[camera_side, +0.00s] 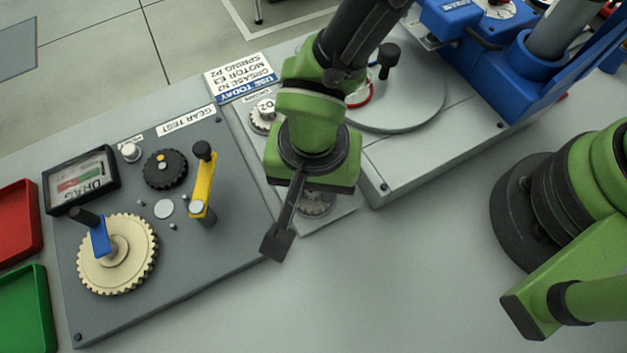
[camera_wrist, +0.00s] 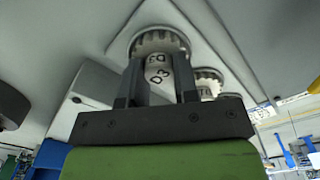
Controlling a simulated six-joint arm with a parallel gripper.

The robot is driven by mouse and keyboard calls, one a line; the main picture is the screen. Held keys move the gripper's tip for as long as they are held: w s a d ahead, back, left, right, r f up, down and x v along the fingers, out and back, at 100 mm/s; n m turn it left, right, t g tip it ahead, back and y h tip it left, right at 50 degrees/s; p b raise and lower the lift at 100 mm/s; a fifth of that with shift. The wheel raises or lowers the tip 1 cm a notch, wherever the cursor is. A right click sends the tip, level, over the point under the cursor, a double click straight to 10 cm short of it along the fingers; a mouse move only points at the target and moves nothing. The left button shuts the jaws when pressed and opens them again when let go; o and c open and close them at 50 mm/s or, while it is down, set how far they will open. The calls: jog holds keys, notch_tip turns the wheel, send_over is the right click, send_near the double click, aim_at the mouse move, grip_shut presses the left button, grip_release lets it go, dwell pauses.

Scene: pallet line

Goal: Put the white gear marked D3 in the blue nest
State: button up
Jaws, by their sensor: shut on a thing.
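The white gear marked D3 (camera_wrist: 160,44) shows in the wrist view, its marked hub between the two fingers of my gripper (camera_wrist: 158,82). My gripper is shut on that hub. In the side view my gripper (camera_side: 290,214) is low over the small grey plate, and a toothed gear (camera_side: 318,204) partly shows beneath it. The gear is at the plate, but I cannot tell whether it touches it. I cannot make out a blue nest in either view.
Another gear, marked D2 (camera_side: 264,116), stands farther back on the plate. A gear tester (camera_side: 180,255) with a yellow lever is at left, beside red (camera_side: 18,220) and green (camera_side: 22,305) trays. A round disc (camera_side: 415,115) and a blue machine (camera_side: 500,60) are at right. Front table is clear.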

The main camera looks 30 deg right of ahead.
notch_tip(320, 180, up, 10)
jog(key=w+d+r+m, duration=0.1)
jog(key=w+d+r, duration=0.2)
jog(key=w+d, duration=0.5)
jog(key=w+d+r+m, duration=0.1)
jog(key=w+d+r, duration=0.1)
jog(key=w+d, duration=0.55)
jog(key=f, duration=0.2)
jog(key=d+f, duration=0.1)
jog(key=f, duration=0.2)
jog(key=shift+d+f, duration=0.15)
jog(key=shift+d, duration=0.05)
jog(key=shift+w+f, duration=0.1)
jog(key=shift+f, duration=1.9)
jog(key=shift+f, duration=0.1)
jog(key=o, duration=0.9)
